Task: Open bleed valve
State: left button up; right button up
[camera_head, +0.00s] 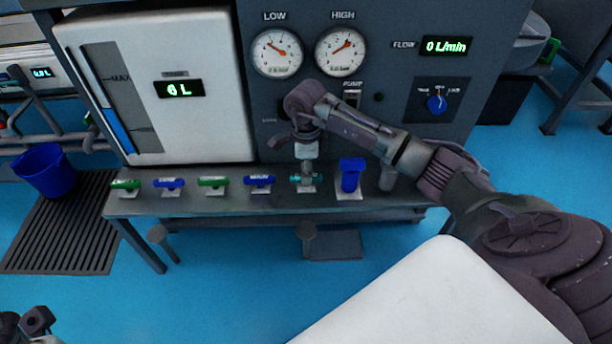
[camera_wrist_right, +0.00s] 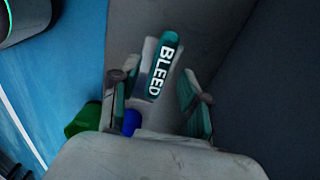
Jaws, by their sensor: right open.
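The bleed valve handle (camera_wrist_right: 162,66), teal with the white word BLEED, shows in the right wrist view on a grey ledge. My right gripper (camera_wrist_right: 156,92) is open, with one teal-padded finger on each side of the handle. I cannot tell whether either finger touches it. In the head view my right gripper (camera_head: 306,178) points down over the valve row, between the blue MAIN handle and an upright blue handle, and mostly hides the bleed valve. Part of my left gripper (camera_head: 28,325) shows at the bottom left corner; its fingers are not clear.
Several green and blue valve handles (camera_head: 213,182) line the ledge to the left. An upright blue handle (camera_head: 350,176) stands close on the right. Two gauges (camera_head: 277,54), a flow display (camera_head: 446,46) and a blue knob (camera_head: 436,103) are on the panel. A blue bucket (camera_head: 45,170) stands left.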

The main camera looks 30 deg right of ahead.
jog(key=shift+f, duration=0.6)
grip_shut()
